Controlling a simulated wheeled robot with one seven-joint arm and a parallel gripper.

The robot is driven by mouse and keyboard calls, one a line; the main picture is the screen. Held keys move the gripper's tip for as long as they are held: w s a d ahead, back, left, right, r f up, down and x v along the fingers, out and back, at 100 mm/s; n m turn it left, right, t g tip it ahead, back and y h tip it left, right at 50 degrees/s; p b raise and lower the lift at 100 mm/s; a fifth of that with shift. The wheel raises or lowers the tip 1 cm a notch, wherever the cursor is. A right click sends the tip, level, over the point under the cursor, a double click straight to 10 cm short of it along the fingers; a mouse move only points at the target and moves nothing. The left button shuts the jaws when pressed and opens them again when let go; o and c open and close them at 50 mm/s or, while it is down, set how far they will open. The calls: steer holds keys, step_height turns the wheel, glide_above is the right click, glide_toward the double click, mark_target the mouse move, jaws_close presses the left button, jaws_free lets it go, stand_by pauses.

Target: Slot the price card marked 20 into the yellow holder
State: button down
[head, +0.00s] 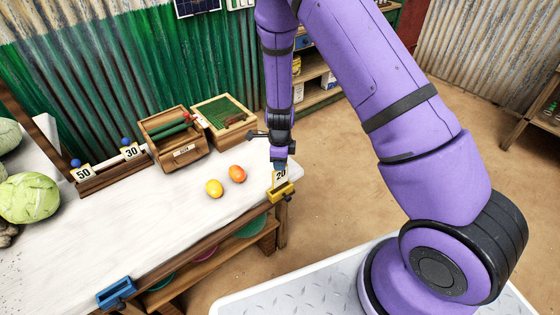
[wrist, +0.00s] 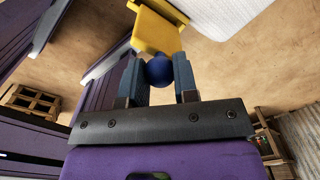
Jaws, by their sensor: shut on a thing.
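The price card marked 20 (head: 280,176) is upright at the table's front right corner in the head view. My gripper (head: 280,163) is above it, shut on the card's blue knob, which shows between the fingers in the wrist view (wrist: 159,70). The yellow holder (head: 282,193) is fixed at the table corner, directly below the card. It also shows beyond the knob in the wrist view (wrist: 158,32). The card's lower edge meets the holder's top in the head view; I cannot tell how deep it sits in the slot. The card's face is hidden in the wrist view.
Cards marked 50 (head: 84,173) and 30 (head: 131,152) stand in a wooden rack (head: 112,176). A blue holder (head: 117,292) is on the front edge. A yellow fruit (head: 214,188) and an orange one (head: 237,173) lie near my gripper. Wooden boxes (head: 178,152) stand behind.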

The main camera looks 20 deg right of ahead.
steer(key=shift+f, duration=0.15)
steer(key=shift+f, duration=1.35)
